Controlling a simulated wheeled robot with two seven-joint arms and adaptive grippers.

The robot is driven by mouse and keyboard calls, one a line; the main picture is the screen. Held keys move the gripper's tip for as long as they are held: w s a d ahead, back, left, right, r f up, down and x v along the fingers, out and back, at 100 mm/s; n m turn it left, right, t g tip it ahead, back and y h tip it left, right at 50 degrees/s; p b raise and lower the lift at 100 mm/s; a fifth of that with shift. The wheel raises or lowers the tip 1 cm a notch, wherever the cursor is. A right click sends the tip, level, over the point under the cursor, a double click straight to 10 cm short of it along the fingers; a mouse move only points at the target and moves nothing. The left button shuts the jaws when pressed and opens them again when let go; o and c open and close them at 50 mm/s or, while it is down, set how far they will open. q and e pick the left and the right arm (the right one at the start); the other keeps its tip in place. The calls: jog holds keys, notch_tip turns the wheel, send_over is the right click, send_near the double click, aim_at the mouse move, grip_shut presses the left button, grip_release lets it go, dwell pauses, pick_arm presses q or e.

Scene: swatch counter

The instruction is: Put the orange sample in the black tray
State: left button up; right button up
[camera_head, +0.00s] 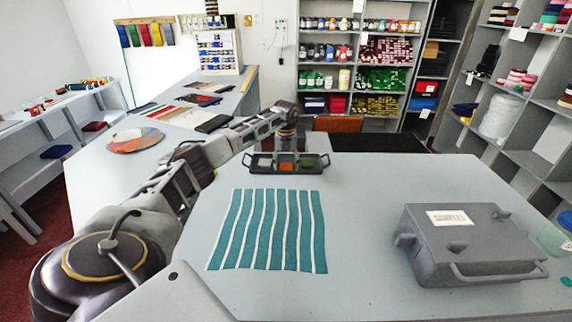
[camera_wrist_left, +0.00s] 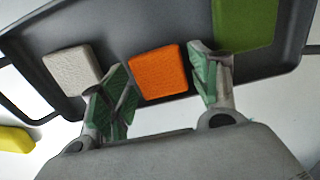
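The black tray (camera_head: 319,166) stands at the far edge of the near counter, with a handle at each end. The orange sample (camera_head: 286,166) is inside its outline, between a pale sample (camera_head: 264,163) and a green sample (camera_head: 307,164). In the left wrist view the orange sample (camera_wrist_left: 158,73) appears flat in the black tray (camera_wrist_left: 120,25). My left gripper (camera_wrist_left: 160,68) is open, one finger on each side of the orange sample, with visible gaps. Whether the fingertips are above or level with it I cannot tell. My right gripper is out of view.
A teal striped cloth (camera_head: 268,230) lies in front of the tray. A grey lidded box (camera_head: 470,245) stands at the right. A yellow piece (camera_wrist_left: 15,139) lies outside the tray in the left wrist view. The counter between cloth and box is clear.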

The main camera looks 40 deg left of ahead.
aim_at(286, 166)
pick_arm(q)
jog(key=shift+r, duration=0.1)
dwell(0.3)
jog(key=shift+r+b, duration=0.5)
jog(key=shift+r, duration=5.55)
jog(key=shift+f, duration=0.15)
